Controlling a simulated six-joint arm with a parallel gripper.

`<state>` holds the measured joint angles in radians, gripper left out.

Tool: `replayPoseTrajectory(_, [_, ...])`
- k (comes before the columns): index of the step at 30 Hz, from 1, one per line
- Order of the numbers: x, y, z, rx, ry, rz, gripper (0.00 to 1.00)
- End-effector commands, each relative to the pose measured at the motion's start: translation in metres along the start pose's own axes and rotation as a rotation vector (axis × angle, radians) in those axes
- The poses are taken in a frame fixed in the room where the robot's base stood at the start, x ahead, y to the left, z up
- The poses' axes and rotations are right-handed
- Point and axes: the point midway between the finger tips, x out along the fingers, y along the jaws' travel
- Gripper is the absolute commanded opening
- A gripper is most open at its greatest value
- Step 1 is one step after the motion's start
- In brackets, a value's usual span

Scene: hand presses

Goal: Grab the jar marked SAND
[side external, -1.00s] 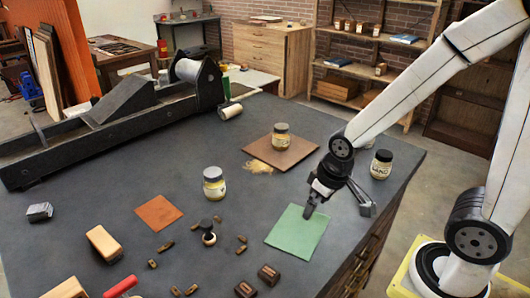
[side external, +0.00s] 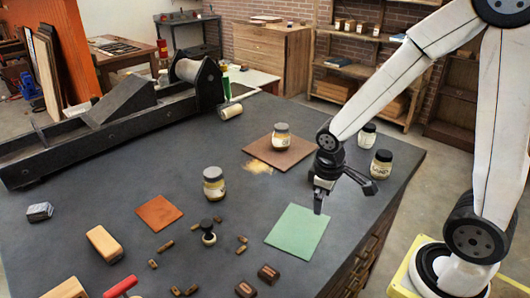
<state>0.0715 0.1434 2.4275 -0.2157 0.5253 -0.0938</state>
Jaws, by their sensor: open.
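Several glass jars with pale contents stand on the dark worktop. One with a black lid (side external: 381,164) is near the right edge, and one with a white lid (side external: 367,136) is just behind it. A jar with a grey lid (side external: 281,137) stands on a brown board, and another grey-lidded jar (side external: 213,185) stands near the middle. The labels are too small to read surely, so I cannot tell which is marked SAND. My gripper (side external: 345,196) is open and empty, its fingers spread above the worktop, left of the black-lidded jar and beyond the green mat.
A green mat (side external: 297,233) lies below my gripper and an orange mat (side external: 159,213) lies further left. A dark stamp (side external: 208,232) and several small blocks are at the front. A long black press (side external: 110,120) fills the back left. Pale grains (side external: 259,167) lie by the brown board.

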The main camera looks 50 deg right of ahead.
Motion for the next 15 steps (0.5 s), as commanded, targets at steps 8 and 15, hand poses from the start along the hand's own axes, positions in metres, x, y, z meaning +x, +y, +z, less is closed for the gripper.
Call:
replayPoseTrajectory(8, [0.024, 0.078, 0.007, -0.287, -0.323, 0.124, 1.0])
replayPoseTrajectory(15, [0.037, 0.155, 0.018, -0.505, -0.628, 0.222, 1.0])
